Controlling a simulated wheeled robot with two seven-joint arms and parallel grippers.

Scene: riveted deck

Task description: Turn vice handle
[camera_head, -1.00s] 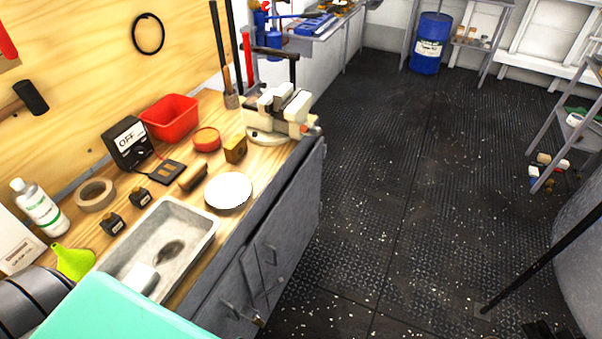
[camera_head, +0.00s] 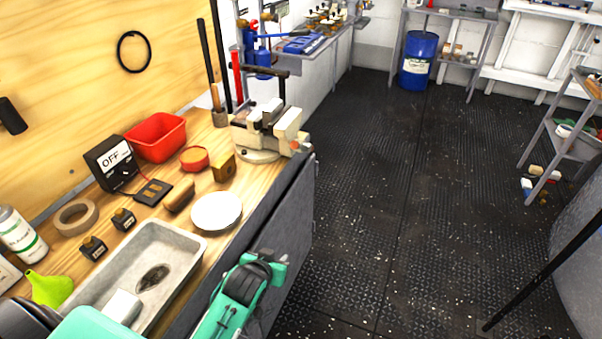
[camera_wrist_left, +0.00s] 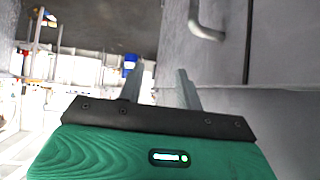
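The vice (camera_head: 258,135), cream and grey, stands on the far end of the wooden workbench, near its right edge. A dark bar (camera_head: 266,72) with a dark upright rises behind the vice's jaws; I cannot tell for sure whether it is the vice handle. My left arm, teal and dark, is low beside the bench front in the head view, well short of the vice. In the left wrist view my left gripper (camera_wrist_left: 160,85) has its two grey fingers apart with nothing between them. The vice is not clear in that view. My right gripper is not in view.
On the bench are a metal tray (camera_head: 190,243), a white plate (camera_head: 217,211), a red bin (camera_head: 157,138) and an OFF meter box (camera_head: 110,162). Grey cabinet doors front the bench. A blue drum (camera_head: 418,60) stands far back. The dark floor to the right is mostly clear.

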